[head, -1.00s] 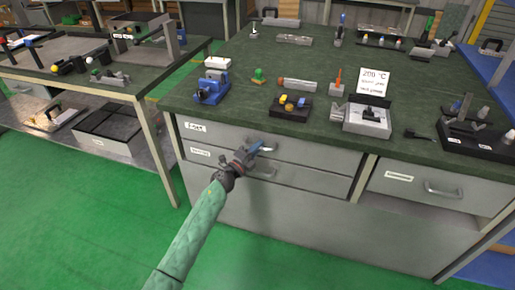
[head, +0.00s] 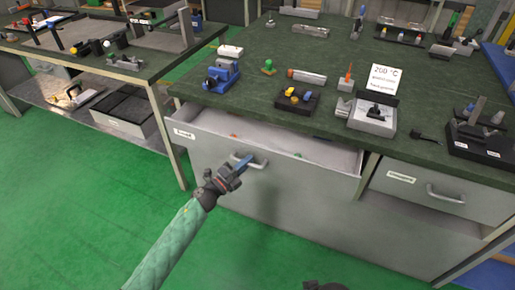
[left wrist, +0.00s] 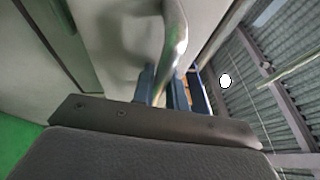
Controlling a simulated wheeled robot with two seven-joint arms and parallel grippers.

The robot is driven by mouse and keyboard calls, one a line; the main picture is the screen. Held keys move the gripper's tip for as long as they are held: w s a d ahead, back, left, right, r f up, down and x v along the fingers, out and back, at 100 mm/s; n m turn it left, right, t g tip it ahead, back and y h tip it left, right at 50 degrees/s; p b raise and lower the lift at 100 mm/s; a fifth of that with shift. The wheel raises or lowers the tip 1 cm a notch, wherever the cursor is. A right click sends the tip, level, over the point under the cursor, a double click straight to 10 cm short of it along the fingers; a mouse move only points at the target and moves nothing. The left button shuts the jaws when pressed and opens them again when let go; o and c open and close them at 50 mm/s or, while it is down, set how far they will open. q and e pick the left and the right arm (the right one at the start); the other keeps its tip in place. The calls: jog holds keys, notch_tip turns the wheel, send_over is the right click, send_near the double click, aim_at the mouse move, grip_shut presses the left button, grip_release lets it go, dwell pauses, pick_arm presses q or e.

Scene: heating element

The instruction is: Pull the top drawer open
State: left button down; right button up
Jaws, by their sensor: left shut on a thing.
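The top drawer (head: 275,178) of the workbench is pulled out toward me, and its light interior shows behind the front, with a few small coloured items inside. My left gripper (head: 241,163) is at this handle. In the left wrist view the blue fingers of the left gripper (left wrist: 165,88) are shut around the handle bar (left wrist: 174,45). The lower drawer is hidden behind the open one.
On the green bench top (head: 250,95) stand a blue vise (head: 221,77), a black block with yellow and blue parts (head: 296,98) and a 200 °C sign (head: 384,78). A closed drawer (head: 440,192) is at the right. Green floor in front is clear.

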pick_arm(q)
jog(key=s+a, duration=0.3)
jog(key=s, duration=0.7)
jog(key=shift+s+a, duration=0.25)
jog(key=shift+s, duration=0.15)
pick_arm(e)
jog(key=shift+f, duration=0.15)
jog(key=shift+s, duration=0.1)
pick_arm(q)
jog(key=c, duration=1.4)
grip_release()
